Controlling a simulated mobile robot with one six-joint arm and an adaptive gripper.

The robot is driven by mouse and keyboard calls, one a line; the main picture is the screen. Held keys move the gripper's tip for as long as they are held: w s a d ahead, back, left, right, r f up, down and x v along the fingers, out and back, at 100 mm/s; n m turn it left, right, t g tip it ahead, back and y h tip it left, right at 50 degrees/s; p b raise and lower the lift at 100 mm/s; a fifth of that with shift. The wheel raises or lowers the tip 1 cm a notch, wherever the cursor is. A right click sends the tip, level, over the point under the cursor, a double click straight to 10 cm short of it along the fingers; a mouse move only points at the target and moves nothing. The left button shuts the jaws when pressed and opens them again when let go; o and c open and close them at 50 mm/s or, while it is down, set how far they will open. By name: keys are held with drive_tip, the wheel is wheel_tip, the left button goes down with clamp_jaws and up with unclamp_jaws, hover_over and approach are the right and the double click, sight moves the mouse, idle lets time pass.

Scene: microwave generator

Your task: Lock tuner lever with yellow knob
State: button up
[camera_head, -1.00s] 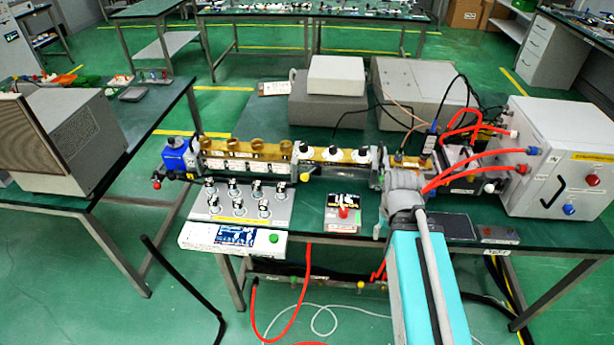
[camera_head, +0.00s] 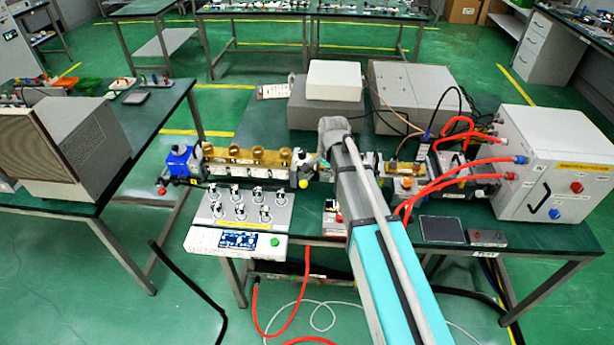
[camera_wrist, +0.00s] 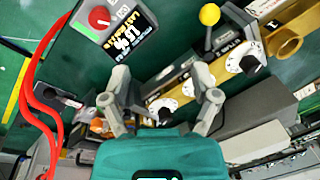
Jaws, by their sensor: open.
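The yellow knob (camera_wrist: 209,14) is a small ball on a thin lever at the top of the wrist view. The lever runs down beside a white dial (camera_wrist: 246,57) on the brass tuner bar (camera_wrist: 282,42). In the head view the yellow knob (camera_head: 303,183) shows at the front of the tuner, just left of my arm. My gripper (camera_wrist: 158,97) is open, its fingers apart with no object held between them. It is over the tuner's lower dials, with the yellow knob beyond its right finger.
A box with a red knob (camera_wrist: 98,18) sits left of the tuner in the wrist view. A panel with several switches (camera_head: 238,208) stands at the front left. Red hoses (camera_head: 450,175) run to the white cabinet (camera_head: 557,165) at right. Grey boxes (camera_head: 330,115) stand behind.

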wheel_tip(320, 180, up, 2)
drive_tip(key=m+p, duration=0.1)
drive_tip(key=m, duration=0.1)
hover_over(304, 181)
drive_tip(key=s+d, duration=0.2)
drive_tip(key=shift+a, duration=0.15)
drive_tip(key=shift+f, duration=0.1)
drive_tip(key=f+b, duration=0.4)
drive_tip(key=w+a+f+b, duration=0.1)
drive_tip(key=f+b, duration=0.4)
drive_tip(key=w+f+b, duration=0.1)
drive_tip(key=f+b, duration=0.3)
drive_tip(key=shift+a+f, duration=0.2)
drive_tip(key=shift+a, duration=0.1)
drive_tip(key=shift+c, duration=0.2)
